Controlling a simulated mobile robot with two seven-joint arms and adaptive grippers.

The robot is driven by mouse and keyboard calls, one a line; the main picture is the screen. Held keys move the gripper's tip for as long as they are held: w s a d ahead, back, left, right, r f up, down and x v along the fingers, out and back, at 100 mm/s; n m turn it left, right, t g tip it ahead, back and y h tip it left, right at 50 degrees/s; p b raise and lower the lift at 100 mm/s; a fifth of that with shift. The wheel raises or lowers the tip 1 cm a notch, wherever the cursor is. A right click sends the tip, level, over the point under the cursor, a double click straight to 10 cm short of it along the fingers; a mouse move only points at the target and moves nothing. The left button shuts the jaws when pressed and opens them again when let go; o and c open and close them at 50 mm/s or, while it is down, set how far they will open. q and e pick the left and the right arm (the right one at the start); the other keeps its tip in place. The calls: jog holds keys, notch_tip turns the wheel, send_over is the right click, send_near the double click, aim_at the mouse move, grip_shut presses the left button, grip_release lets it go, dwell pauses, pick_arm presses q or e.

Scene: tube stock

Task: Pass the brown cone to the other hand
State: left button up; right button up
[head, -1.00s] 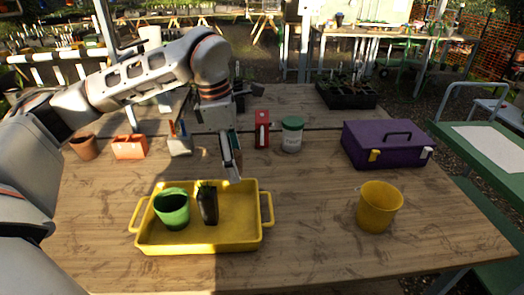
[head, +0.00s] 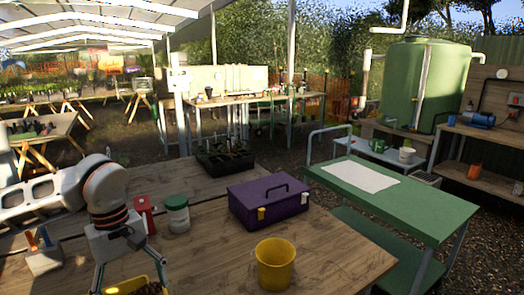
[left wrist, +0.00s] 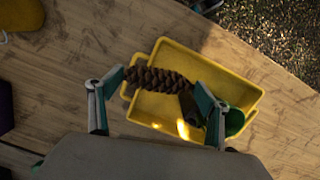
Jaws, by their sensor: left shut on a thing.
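The brown cone (left wrist: 157,80) lies crosswise between the fingers of my left gripper (left wrist: 160,82), which is shut on it, in the left wrist view. Its scaly side shows, and the tray lies behind it. My right gripper is in neither view.
The yellow tray (left wrist: 152,108) holds a dark pot (left wrist: 191,108) and a green pot (left wrist: 235,122). A yellow pot (head: 275,266) and a purple toolbox (head: 268,202) stand to the right on the wooden table. A green table (head: 430,207) stands beyond.

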pick_arm(q)
jog(key=m, duration=0.2)
jog(key=d+f+m, duration=0.1)
jog(key=m, duration=0.1)
jog(key=s+f+m, duration=0.1)
jog(key=shift+d+f+m+g+y, duration=0.1)
jog(key=shift+d+m+g+y, duration=0.2)
jog(key=shift+m+y, duration=0.1)
jog(key=m, duration=0.2)
jog(key=f+m, duration=0.1)
jog(key=shift+s+d, duration=0.3)
jog(key=shift+s, duration=0.05)
